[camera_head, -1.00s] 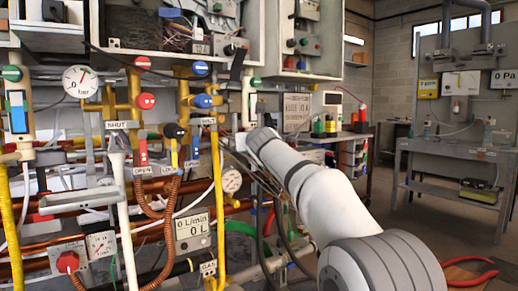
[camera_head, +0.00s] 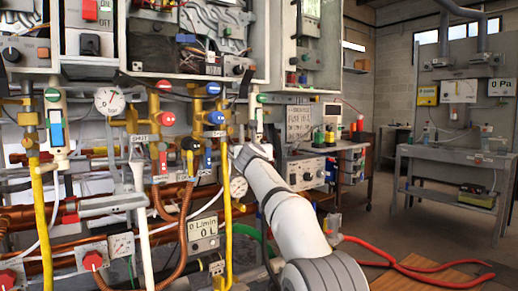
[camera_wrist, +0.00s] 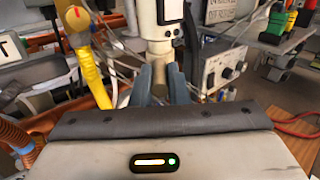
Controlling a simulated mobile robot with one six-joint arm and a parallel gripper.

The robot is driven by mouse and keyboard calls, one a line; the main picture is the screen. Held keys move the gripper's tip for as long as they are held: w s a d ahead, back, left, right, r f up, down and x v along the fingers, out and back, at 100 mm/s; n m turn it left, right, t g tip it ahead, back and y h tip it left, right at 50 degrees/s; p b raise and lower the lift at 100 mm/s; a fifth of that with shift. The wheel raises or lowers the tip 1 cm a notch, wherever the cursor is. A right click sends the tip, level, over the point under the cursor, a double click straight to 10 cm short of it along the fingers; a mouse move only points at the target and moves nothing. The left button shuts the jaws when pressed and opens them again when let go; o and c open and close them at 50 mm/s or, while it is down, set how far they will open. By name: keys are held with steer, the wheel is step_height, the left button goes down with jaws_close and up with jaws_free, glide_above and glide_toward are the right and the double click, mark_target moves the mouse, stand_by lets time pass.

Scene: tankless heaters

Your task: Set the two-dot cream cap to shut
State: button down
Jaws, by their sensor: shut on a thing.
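In the head view the cream fitting (camera_head: 256,118) with a green knob stands just above my gripper (camera_head: 240,150). My arm hides the cap there.
Yellow and copper pipes, a pressure gauge (camera_head: 110,101), a flow display (camera_head: 203,232) and red and blue knobs crowd the left. A grey control box (camera_head: 307,172) stands close right of my gripper. A red hose (camera_head: 400,262) lies at lower right. Open floor lies before the far bench.

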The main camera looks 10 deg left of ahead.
steer(key=shift+a+f, duration=0.2)
steer(key=shift+f, duration=0.15)
steer(key=c, duration=1.6)
jaws_free()
steer(key=shift+r, duration=0.1)
steer(key=shift+c, duration=0.2)
steer(key=shift+o, duration=1.2)
steer(key=shift+d+r, duration=0.1)
steer(key=shift+r, duration=0.05)
steer(key=shift+s+r, duration=0.1)
steer(key=s+b, duration=0.3)
steer(key=s, duration=0.4)
steer(key=shift+s+d, duration=0.35)
steer(key=shift+d, duration=0.05)
